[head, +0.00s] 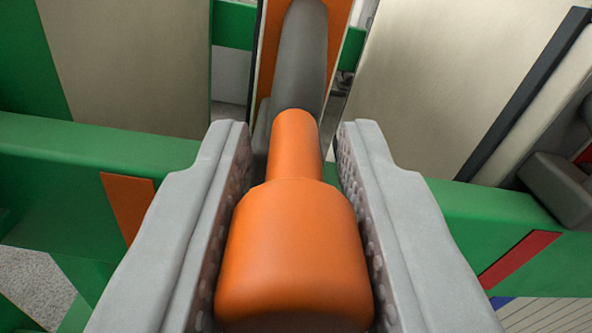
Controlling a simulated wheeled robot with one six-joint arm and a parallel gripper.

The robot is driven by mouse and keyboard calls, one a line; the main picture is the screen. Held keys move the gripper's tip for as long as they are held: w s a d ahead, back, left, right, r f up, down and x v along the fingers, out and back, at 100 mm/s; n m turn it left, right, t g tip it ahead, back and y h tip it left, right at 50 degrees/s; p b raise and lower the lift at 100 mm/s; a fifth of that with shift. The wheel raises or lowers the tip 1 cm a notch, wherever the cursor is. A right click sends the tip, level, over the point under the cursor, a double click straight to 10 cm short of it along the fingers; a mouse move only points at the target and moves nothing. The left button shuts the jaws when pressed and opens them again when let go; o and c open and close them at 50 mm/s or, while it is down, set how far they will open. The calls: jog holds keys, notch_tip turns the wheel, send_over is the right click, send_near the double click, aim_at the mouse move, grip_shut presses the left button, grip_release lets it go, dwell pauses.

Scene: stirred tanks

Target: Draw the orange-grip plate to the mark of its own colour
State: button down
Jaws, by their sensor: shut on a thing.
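The orange grip (294,250) is a stubby cylinder with a narrower neck, in the middle of the head view. My gripper (293,150) has its two pale grey fingers on either side of the grip and is shut on it. Beyond the neck is a dark grey rounded bar (300,60), in front of an upright orange-faced plate (338,25) at the top centre. The join between grip and plate is partly hidden by the bar. An orange mark (128,203) is on the green rail, left of my gripper.
The green rail (80,145) crosses the view behind my fingers. A red mark (520,259) and a bit of blue (500,302) are at right. Large beige panels stand at left (130,65) and right (450,70). A dark grey block (555,185) is at far right.

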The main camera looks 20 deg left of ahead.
jog(key=shift+s+a, duration=0.55)
jog(key=shift+a, duration=0.45)
jog(key=shift+s+a, duration=0.6)
jog(key=shift+a, duration=0.35)
jog(key=shift+s+a, duration=0.55)
jog(key=shift+a, duration=0.45)
jog(key=c, duration=1.2)
grip_release()
jog(key=shift+o, duration=0.2)
jog(key=shift+s, duration=0.1)
jog(key=v, duration=1.7)
jog(key=shift+s+d, duration=0.1)
